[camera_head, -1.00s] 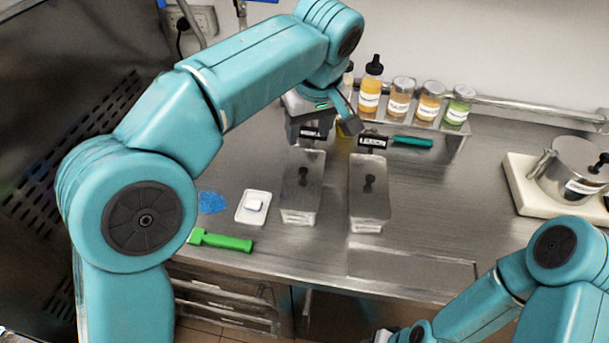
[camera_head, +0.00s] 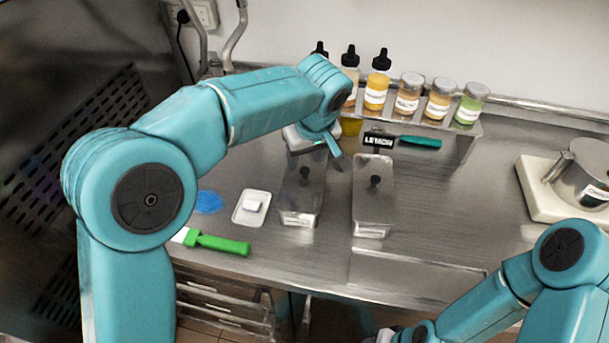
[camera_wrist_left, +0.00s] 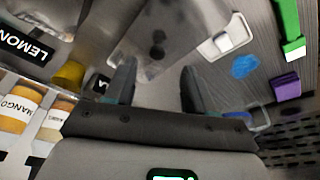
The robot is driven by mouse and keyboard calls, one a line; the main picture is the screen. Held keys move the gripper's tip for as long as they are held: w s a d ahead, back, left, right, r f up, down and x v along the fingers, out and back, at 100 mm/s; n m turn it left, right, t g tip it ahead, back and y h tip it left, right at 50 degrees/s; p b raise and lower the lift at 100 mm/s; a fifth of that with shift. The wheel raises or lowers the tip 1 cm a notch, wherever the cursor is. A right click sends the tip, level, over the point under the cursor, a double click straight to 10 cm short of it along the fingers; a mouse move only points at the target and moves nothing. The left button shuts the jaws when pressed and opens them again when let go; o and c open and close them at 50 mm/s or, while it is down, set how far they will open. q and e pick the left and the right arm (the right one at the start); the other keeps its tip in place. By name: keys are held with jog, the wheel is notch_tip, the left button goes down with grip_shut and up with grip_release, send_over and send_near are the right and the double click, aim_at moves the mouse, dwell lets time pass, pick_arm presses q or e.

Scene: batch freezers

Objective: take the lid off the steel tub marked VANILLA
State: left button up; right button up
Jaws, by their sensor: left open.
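Two lidded steel tubs stand side by side on the counter. The right one (camera_head: 372,215) has a LEMON sign (camera_head: 378,141) behind it. The left tub (camera_head: 301,205) has a lid with a dark knob (camera_head: 304,172); the knob also shows in the left wrist view (camera_wrist_left: 157,50). A dark sign (camera_wrist_left: 101,87) behind this tub is mostly hidden by a finger; only an A is readable. My left gripper (camera_head: 318,154) is open and empty over the far end of the left tub. In the wrist view its fingers (camera_wrist_left: 157,85) are apart, with the knob beyond them.
A rack of several bottles and jars (camera_head: 408,95) stands behind the tubs. A white dish (camera_head: 250,208), a green-handled tool (camera_head: 222,244) and a blue patch (camera_head: 208,202) lie left of them. A pot (camera_head: 585,170) stands at the right.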

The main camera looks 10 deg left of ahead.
aim_at(305, 169)
pick_arm(q)
jog(key=shift+f, duration=0.4)
jog(key=x, duration=0.2)
jog(key=p+x, duration=0.1)
jog(key=x, duration=0.1)
jog(key=shift+w+a+f, duration=0.1)
jog(key=shift+w+a, duration=0.05)
jog(key=shift+w, duration=0.25)
jog(key=shift+f, duration=0.2)
jog(key=shift+s+r, duration=0.1)
jog(key=shift+s, duration=0.05)
jog(key=c, duration=0.8)
grip_shut()
